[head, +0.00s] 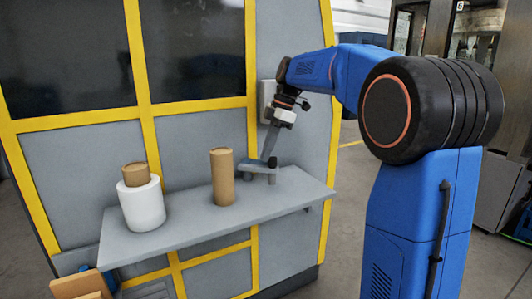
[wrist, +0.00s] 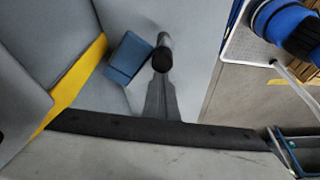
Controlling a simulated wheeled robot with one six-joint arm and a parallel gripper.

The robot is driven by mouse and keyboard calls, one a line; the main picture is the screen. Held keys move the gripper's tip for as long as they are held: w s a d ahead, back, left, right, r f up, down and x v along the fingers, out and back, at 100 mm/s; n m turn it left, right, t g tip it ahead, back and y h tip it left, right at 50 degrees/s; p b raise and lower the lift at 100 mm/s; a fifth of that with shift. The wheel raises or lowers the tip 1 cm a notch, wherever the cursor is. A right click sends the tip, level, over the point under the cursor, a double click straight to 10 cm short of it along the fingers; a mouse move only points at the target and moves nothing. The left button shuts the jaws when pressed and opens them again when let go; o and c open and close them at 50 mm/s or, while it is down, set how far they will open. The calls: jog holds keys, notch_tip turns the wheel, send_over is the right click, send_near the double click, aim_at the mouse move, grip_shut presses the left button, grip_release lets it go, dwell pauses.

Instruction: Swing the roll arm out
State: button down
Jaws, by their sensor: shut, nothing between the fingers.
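The roll arm seems to be the small grey piece (head: 262,168) at the right part of the grey shelf, beside the cabinet panel. It has a dark-blue plate on its left and a short upright post. In the wrist view a blue block (wrist: 127,58) and a black round post end (wrist: 162,60) appear close together. My gripper (head: 267,156) reaches down from above with its long grey fingers shut and empty, their tips close to the post. In the wrist view the gripper (wrist: 161,80) ends just below the post end; whether they touch I cannot tell.
A brown cardboard tube (head: 222,177) stands on the shelf (head: 185,222) left of the roll arm. A white roll (head: 142,205) with a brown core (head: 135,174) stands farther left. The yellow-framed cabinet (head: 200,150) rises directly behind. Cardboard boxes (head: 82,285) sit below left.

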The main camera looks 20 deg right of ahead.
jog(key=shift+d, duration=0.1)
notch_tip(320, 180, up, 9)
jog(key=shift+a+r, duration=0.2)
jog(key=shift+a, duration=0.2)
dwell(0.6)
jog(key=shift+s, duration=0.1)
dwell(0.3)
jog(key=s+f+m+t+h, duration=0.1)
jog(key=s+f+m, duration=0.4)
jog(key=s+f, duration=0.4)
jog(key=s+f+m+t+h, duration=0.1)
jog(key=s+f+m, duration=0.5)
jog(key=s, duration=0.9)
jog(key=s+f+m+t+h, duration=0.1)
jog(key=s+f+m, duration=0.5)
jog(key=s+f, duration=0.6)
jog(key=shift+d+f+t+h, duration=0.15)
jog(key=shift+d+t+h, duration=0.2)
jog(key=shift+t, duration=0.45)
